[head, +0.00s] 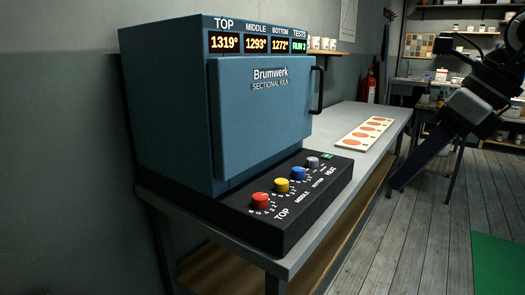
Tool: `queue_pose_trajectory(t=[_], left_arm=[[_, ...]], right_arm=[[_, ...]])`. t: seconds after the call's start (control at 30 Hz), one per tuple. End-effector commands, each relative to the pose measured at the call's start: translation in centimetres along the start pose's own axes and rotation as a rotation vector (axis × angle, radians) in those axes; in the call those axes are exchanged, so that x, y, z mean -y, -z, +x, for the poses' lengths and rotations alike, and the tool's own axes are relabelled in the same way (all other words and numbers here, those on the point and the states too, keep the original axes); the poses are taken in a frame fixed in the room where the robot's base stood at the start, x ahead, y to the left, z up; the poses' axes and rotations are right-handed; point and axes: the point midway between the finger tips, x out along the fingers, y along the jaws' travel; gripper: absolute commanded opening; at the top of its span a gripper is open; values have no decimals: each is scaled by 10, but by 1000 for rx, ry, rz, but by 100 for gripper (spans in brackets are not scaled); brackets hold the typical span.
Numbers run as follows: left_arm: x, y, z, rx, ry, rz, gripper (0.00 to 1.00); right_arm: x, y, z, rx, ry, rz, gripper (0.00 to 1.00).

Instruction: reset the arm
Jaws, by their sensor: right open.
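My right gripper (421,163) hangs in the air at the right of the head view, its arm coming in from the upper right edge. Its long dark fingers point down and left, apart from the kiln and the bench. It is open, and I see nothing held in it. My left gripper is not in view. The blue kiln (262,120), marked Brumwerk, stands on the bench with its door shut.
The black control panel (255,222) has red, yellow, blue and grey knobs. A pale board with orange discs (364,131) lies on the grey bench (345,170). A red extinguisher (371,86) and shelves stand behind. Bare floor (400,250) and a green mat (497,262) lie right.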

Motion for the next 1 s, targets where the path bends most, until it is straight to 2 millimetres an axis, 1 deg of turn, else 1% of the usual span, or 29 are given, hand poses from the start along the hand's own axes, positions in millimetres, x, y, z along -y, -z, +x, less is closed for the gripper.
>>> queue_pose_trajectory(t=[0.03, 0.07, 0.1, 0.2, 0.37, 0.47, 0.57, 0.6, 0.7, 0.8, 0.93, 1.0], left_arm=[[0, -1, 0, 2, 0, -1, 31], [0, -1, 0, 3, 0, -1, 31], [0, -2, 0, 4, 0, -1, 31], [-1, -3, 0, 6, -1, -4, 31], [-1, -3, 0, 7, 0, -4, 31], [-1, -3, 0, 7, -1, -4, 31], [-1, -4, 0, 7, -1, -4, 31], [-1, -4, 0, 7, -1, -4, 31], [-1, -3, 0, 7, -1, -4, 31], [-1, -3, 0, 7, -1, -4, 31], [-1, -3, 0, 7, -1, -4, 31], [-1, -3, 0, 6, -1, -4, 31]], right_arm=[[15, 13, -8, 12, 13, 42, 47], [23, 21, -12, 18, 19, 65, 47], [15, 18, 3, 24, -19, 60, 47], [-1, 11, 31, 68, -112, 68, 47], [-29, 2, 72, 151, -270, 114, 47], [-48, -2, 97, 213, -386, 171, 47], [-70, -5, 122, 291, -519, 265, 47], [-78, -6, 131, 325, -576, 315, 47], [-91, -7, 150, 411, -705, 466, 47], [-96, -4, 166, 493, -810, 644, 47], [-88, 9, 188, 586, -902, 914, 47], [-80, 22, 201, 629, -930, 1074, 47]])
